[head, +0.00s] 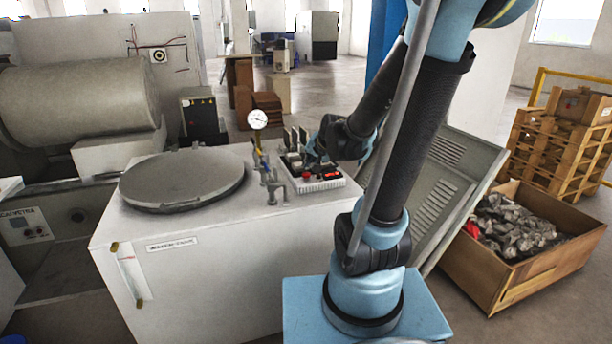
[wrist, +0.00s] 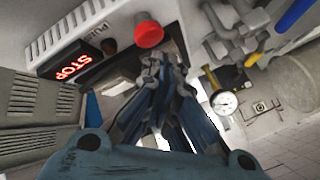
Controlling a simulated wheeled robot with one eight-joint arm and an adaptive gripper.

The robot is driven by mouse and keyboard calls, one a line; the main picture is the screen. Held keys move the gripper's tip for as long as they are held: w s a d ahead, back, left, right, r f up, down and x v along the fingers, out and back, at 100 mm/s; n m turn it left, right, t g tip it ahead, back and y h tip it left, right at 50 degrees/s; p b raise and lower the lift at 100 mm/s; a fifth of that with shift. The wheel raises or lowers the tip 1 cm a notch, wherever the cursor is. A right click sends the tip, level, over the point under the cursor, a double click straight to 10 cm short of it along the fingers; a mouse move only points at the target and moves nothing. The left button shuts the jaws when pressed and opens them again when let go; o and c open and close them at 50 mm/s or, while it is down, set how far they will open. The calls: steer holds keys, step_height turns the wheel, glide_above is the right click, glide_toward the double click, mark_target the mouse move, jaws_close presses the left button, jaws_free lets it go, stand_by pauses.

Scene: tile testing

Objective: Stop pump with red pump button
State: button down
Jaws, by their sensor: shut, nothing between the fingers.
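The red pump button (wrist: 149,34) is a round red knob on the white control panel (wrist: 60,40), in the upper middle of the wrist view. In the head view the same red button (head: 307,176) shows small on the panel on top of the white machine. My gripper (wrist: 158,65) is shut and empty. Its fingertips are just below the red button in the wrist view, close to it; I cannot tell whether they touch it. A lit red STOP sign (wrist: 70,65) sits left of the button. In the head view my gripper is mostly hidden by its own links above the panel.
A pressure gauge (head: 257,119) and metal valves (head: 272,187) stand left of the panel. A round grey lid (head: 182,181) covers the machine's (head: 215,270) left top. A grey vented panel (head: 440,190) leans at its right, near a wooden crate (head: 520,275).

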steer(key=shift+r, duration=2.5)
steer(key=s+d+f+n+g+h, duration=0.1)
steer(key=s+d+f+g, duration=0.1)
steer(key=s, duration=0.6)
steer(key=s+d+f+n+g+h, duration=0.1)
steer(key=s+d+f, duration=0.3)
steer(key=s, duration=0.5)
steer(key=s+d+f+n+g+h, duration=0.1)
steer(key=s+d+f+n+g, duration=0.2)
steer(key=s, duration=0.5)
steer(key=shift+s+d+f, duration=0.15)
steer(key=shift+s+f, duration=0.2)
steer(key=shift+f, duration=0.1)
